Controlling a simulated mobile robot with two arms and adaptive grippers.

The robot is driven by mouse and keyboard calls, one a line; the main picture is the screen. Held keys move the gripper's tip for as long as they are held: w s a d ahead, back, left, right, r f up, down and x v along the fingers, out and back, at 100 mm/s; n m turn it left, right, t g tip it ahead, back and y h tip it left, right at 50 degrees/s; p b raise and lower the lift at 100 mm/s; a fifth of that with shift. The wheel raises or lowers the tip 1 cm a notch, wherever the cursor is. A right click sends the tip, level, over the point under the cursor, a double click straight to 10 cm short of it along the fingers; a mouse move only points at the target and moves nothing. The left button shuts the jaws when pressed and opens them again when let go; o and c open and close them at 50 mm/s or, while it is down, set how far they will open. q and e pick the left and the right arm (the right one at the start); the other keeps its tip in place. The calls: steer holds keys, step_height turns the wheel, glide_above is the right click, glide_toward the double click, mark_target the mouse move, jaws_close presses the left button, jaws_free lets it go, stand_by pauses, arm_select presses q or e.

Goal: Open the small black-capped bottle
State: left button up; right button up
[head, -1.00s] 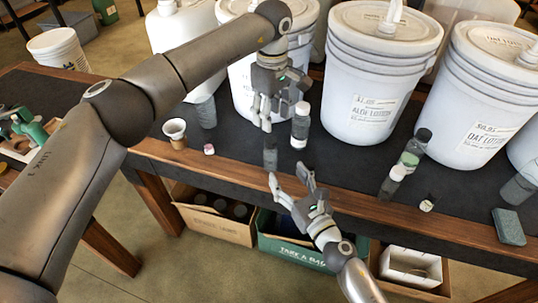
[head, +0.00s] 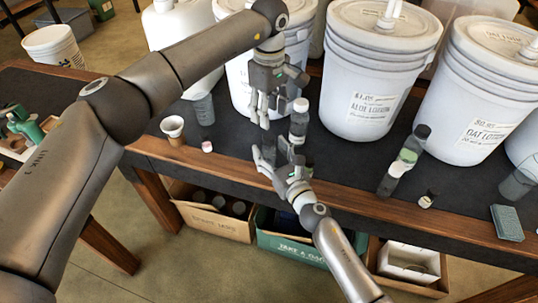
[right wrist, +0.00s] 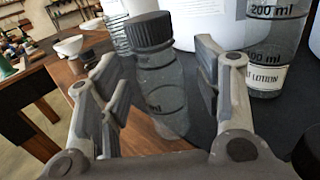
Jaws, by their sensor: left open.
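The small clear bottle with a ribbed black cap (right wrist: 160,75) stands upright on the table's dark mat in the right wrist view. It sits between the parted fingers of my right gripper (right wrist: 160,98), with gaps visible on both sides. In the head view my right gripper (head: 279,158) is at the table's front edge and mostly hides this bottle. My left gripper (head: 265,108) is open and empty, pointing down just above and behind it. A white-capped clear bottle (head: 299,124) stands close to the right of my left gripper; its labelled body also shows in the right wrist view (right wrist: 268,76).
Large white pump buckets (head: 375,75) line the back.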

mark_target(269, 136)
jaws_close()
arm_select(q)
steer(key=m, duration=1.3)
steer(key=shift+m, duration=0.3)
steer(key=shift+f, duration=4)
steer(key=shift+c, duration=0.5)
